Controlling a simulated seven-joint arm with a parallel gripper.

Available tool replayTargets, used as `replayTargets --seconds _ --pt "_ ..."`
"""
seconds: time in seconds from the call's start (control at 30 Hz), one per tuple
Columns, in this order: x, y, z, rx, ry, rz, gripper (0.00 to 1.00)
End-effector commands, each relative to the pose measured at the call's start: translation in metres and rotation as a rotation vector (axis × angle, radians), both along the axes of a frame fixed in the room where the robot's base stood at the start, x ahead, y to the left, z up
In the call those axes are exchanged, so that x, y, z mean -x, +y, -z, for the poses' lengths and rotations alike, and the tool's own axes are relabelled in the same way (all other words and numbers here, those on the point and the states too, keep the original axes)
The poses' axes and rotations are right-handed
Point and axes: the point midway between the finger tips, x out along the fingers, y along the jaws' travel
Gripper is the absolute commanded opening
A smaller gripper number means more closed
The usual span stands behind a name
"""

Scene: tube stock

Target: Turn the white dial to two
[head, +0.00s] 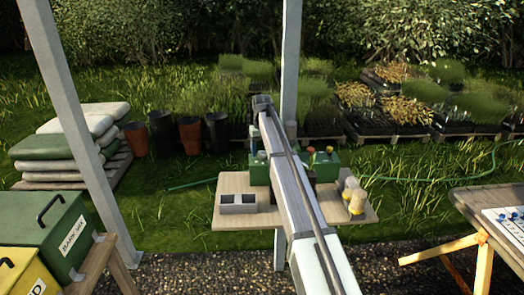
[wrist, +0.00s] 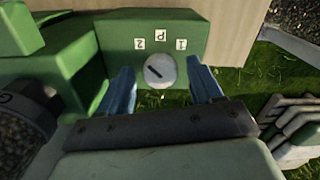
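In the wrist view the white dial (wrist: 163,80) is a round knob on the front of a green box (wrist: 188,30). Its dark mark slants from near the centre toward the upper left. Three small white labels sit above it; the left one (wrist: 139,44) appears to read 2, the middle one (wrist: 160,34) looks like a P, the right one (wrist: 181,45) a 1. My gripper (wrist: 162,80) is open, with one blue finger on each side of the dial and gaps visible between. In the head view my arm hides the dial and the gripper.
In the head view the green box (head: 327,166) stands on a wooden table (head: 236,184). A grey two-hole block (head: 238,203) is at left, yellowish objects (head: 354,194) at right. A pale post (head: 290,70) rises behind. A dark round object (wrist: 28,110) sits left in the wrist view.

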Motion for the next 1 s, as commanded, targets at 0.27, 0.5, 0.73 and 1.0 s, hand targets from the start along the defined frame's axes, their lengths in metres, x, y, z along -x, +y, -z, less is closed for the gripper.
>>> replayTargets --seconds 0.27,0.5,0.73,1.0 --pt "-0.001 0.0 -0.002 0.0 -0.001 0.0 0.65" --pt "-0.002 0.0 -0.028 -0.001 -0.003 0.0 0.65" --pt "-0.002 0.0 -0.073 -0.001 -0.003 0.0 0.65" --pt "-0.001 0.0 -0.118 0.0 -0.002 0.0 0.65"
